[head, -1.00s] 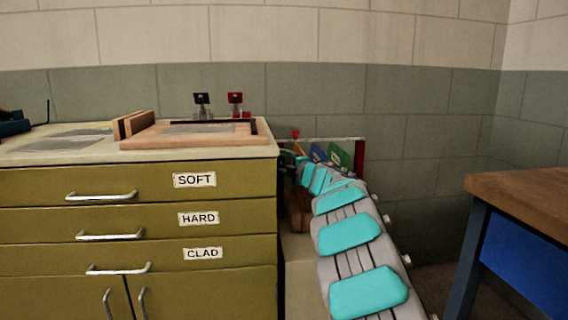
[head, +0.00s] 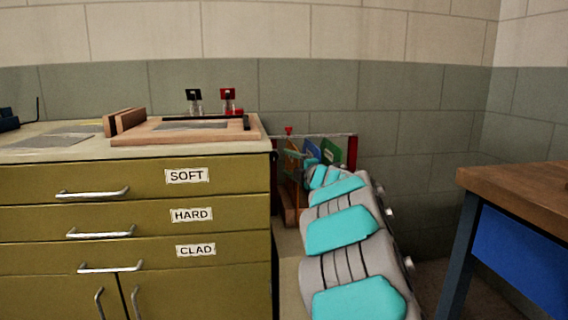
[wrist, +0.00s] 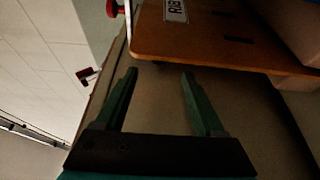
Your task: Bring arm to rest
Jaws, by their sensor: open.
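My gripper (wrist: 158,82) is open in the wrist view, with its two dark green fingers apart and nothing between them. Beyond the fingertips is a wooden board (wrist: 205,45) with a white label that reads "RIB", partly cut off. In the head view my grey and turquoise arm reaches away from me, low along the right side of the drawer cabinet (head: 225,215). Its far end is by a rack with blue and green panels (head: 331,149). The gripper cannot be made out clearly there.
The cabinet has drawers labelled SOFT, HARD and CLAD. A wooden frame (head: 135,138) and two small bottles, one black-topped (head: 194,100) and one red-topped (head: 228,100), are on its top. A blue workbench with a wooden top (head: 520,188) stands at the right, with floor between it and my arm.

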